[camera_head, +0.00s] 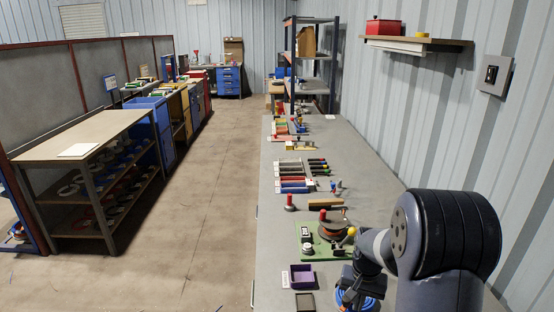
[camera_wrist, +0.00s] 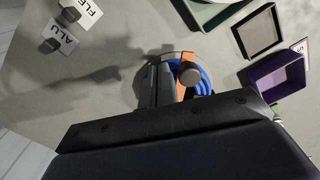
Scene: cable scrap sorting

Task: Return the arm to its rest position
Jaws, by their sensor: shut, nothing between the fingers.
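My arm comes in from the right in the head view and bends down over the near end of the long grey bench (camera_head: 356,157). My gripper (camera_head: 350,296) is low over the bench, beside a blue cable coil (camera_head: 371,304). In the wrist view my gripper (camera_wrist: 166,84) is shut and empty, with its dark fingers in front of the blue coil (camera_wrist: 207,80), which has an orange part beside it. The fingers hide part of the coil, and I cannot tell whether they touch it.
A purple bin (camera_head: 302,277) and a dark tray (camera_head: 305,301) stand left of my gripper. A green board (camera_head: 318,249) with a reel lies behind them. Labelled plates, one reading ALU (camera_wrist: 68,34), show in the wrist view. The corrugated wall (camera_head: 440,110) is on the right.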

